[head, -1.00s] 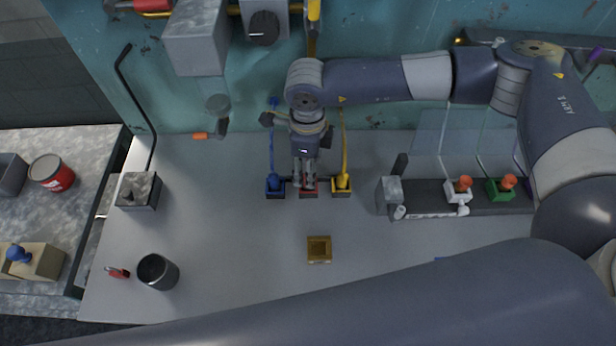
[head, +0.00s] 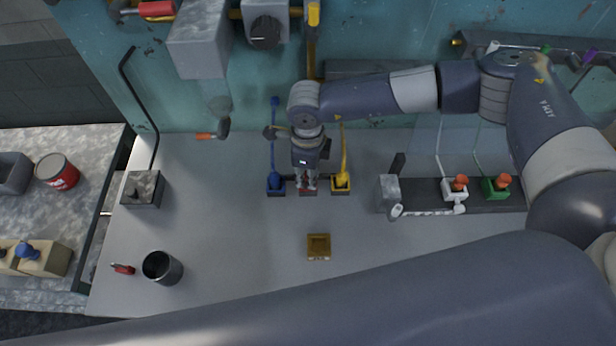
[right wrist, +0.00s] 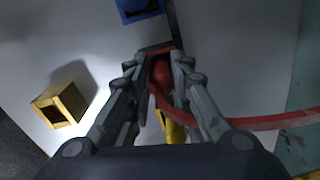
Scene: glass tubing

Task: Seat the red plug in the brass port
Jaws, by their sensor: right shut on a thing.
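The red plug (right wrist: 160,75) is between the fingers of my right gripper (right wrist: 155,78), which is shut on it. A red cable (right wrist: 270,122) runs from it to the right in the right wrist view. In the head view my right gripper (head: 308,180) is at the red port (head: 308,191), between the blue and yellow ports. The fingers hide how deep the plug sits there. The brass port (head: 319,246) stands apart, nearer the front of the table, with its square opening showing. It also shows in the right wrist view (right wrist: 58,105), at the left. My left gripper is not in view.
The blue plug and port (head: 276,187) and the yellow plug and port (head: 341,185) closely flank the gripper. A dark cup (head: 162,268) stands at the front left. A rack with white (head: 455,189) and green (head: 495,188) ports is at the right. The table around the brass port is clear.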

